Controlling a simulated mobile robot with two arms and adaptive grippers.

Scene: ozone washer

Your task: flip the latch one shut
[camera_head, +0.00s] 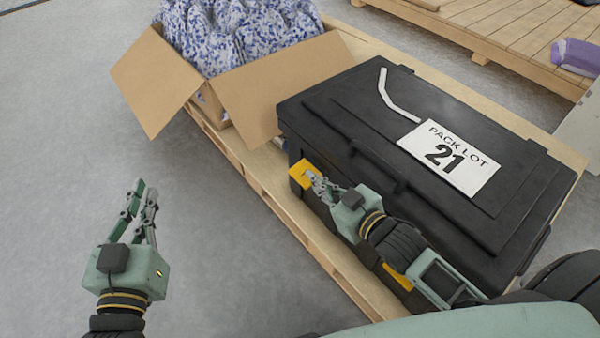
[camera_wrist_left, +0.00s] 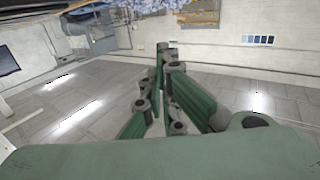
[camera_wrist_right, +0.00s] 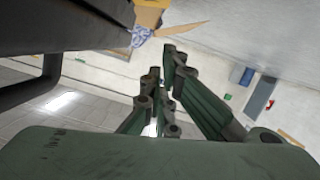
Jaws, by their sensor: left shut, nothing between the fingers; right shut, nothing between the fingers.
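A black lidded case (camera_head: 330,108) has its lid down and bears a white label reading "PACK LOT 21". A yellow latch (camera_head: 298,175) is on its front side near the left corner. A second yellow latch (camera_head: 398,277) is further right along the same side, partly hidden by my right arm. I cannot tell which is latch one or how far either is turned. My right gripper (camera_head: 312,179) is shut and empty, its tips at or very near the left latch; contact is unclear. My left gripper (camera_head: 146,189) is shut and empty, over the floor to the left.
The case stands on a wooden pallet (camera_head: 262,184). An open cardboard box (camera_head: 165,82) with blue-and-white patterned cloth (camera_head: 235,35) is behind its left end. A dark handle (camera_head: 378,165) juts from the case front near my right gripper. The grey floor at left is clear.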

